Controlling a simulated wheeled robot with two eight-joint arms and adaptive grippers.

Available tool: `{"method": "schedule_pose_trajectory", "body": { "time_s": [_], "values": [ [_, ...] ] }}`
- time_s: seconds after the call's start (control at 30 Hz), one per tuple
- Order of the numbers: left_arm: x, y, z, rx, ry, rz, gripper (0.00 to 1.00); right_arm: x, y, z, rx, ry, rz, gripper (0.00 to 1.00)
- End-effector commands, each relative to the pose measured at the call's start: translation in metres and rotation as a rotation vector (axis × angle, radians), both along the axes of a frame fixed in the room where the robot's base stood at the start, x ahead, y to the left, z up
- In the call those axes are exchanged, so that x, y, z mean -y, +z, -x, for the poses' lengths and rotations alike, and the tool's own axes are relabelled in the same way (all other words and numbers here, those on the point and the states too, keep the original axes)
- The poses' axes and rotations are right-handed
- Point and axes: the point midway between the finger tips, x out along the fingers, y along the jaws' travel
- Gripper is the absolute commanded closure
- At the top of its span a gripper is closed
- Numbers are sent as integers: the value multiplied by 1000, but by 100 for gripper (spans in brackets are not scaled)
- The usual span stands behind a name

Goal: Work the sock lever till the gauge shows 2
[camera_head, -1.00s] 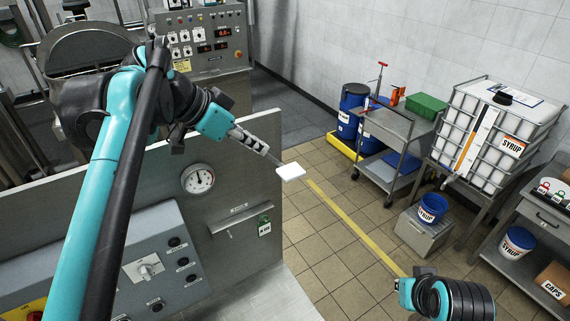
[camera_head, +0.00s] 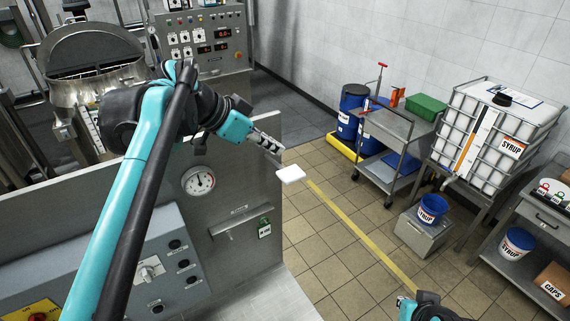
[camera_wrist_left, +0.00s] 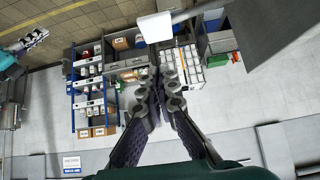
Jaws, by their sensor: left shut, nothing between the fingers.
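A round white gauge (camera_head: 199,181) sits on the grey panel; its needle points roughly up, and its numbers are too small to read. A lever with a white block end (camera_head: 290,173) sticks out past the panel's top right edge; the block also shows in the wrist view (camera_wrist_left: 155,27) with a grey bar behind it. My left gripper (camera_head: 279,147) is shut and empty, just above the white block in the head view; contact cannot be told. Its fingers point away in the wrist view (camera_wrist_left: 172,85). My right gripper (camera_wrist_left: 34,39) shows small at the wrist view's upper left.
A control box (camera_head: 150,268) with knobs stands at lower left. A trolley (camera_head: 385,140) and a syrup tank (camera_head: 490,140) stand well right, beyond open floor.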

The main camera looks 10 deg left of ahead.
Motion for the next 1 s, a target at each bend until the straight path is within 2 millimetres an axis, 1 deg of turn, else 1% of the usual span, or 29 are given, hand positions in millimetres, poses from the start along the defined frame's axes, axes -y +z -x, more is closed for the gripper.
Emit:
{"method": "schedule_pose_trajectory", "body": {
  "time_s": [0.03, 0.2, 0.3, 0.43, 0.6, 0.9, 1.0],
  "values": [
    [7, -7, -6, 0, -4, 0, 100, 0, 3, 0, 0, 0, 0, 100],
    [24, -32, -23, 0, -3, 0, 100, 0, 8, 0, 0, 0, 0, 100],
    [23, -48, -23, 0, 0, 0, 100, 0, 11, 0, 0, 0, 0, 100],
    [22, -63, -23, 0, 1, 1, 100, 0, 13, 0, 0, 0, 0, 100],
    [22, -71, -23, 0, 1, 1, 100, 0, 14, 0, 0, 0, 0, 100],
    [22, -72, -22, 0, 1, -1, 100, 0, 14, 0, 0, 0, 0, 100],
    [25, -78, -21, 22, 0, -22, 100, 0, 10, 0, 0, 0, 0, 100]
  ]
}}
